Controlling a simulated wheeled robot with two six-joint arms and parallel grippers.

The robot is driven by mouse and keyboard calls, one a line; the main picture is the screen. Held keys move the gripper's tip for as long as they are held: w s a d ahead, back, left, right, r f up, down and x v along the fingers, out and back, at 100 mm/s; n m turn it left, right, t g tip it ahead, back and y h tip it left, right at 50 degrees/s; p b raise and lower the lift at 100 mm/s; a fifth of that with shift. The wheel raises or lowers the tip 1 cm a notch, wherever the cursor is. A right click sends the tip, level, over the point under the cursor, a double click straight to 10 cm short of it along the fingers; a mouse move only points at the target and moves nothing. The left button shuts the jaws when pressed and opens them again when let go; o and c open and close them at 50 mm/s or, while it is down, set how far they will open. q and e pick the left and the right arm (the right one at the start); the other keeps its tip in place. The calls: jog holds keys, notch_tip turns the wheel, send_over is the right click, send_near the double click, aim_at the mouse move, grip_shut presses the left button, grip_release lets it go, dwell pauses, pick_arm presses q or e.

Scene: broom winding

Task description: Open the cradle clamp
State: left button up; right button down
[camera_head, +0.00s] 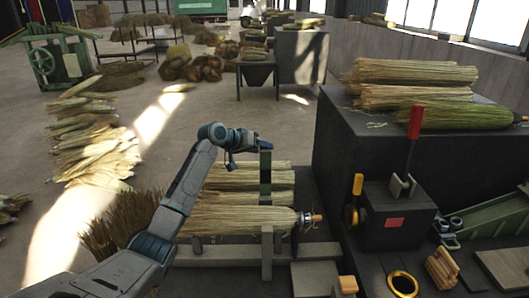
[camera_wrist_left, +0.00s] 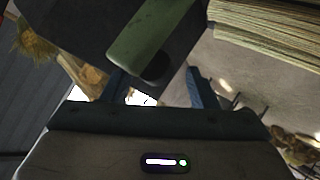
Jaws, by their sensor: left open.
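The cradle holds a straw broom bundle (camera_head: 235,220) lying lengthwise, with an orange-tipped handle end at its right. My left gripper (camera_head: 250,145) is at the top of this arm, above the straw. In the left wrist view, a green bar with a dark rounded end (camera_wrist_left: 145,35), apparently the clamp arm, reaches toward the gap between my open fingers (camera_wrist_left: 157,80). Nothing is gripped. Whether the fingers touch the bar cannot be told. My right gripper is not in view.
A dark box with a red-handled lever (camera_head: 413,135) and a yellow handle stands to the right. Straw bundles (camera_head: 415,80) lie on the dark block behind it. An orange ring (camera_head: 402,285) lies at the front right. Loose straw covers the floor at left.

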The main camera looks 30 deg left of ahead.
pick_arm(q)
jog(key=b+v, duration=0.2)
jog(key=v, duration=0.5)
jog(key=shift+s+a, duration=0.25)
jog(key=shift+s, duration=0.05)
jog(key=shift+r, duration=0.1)
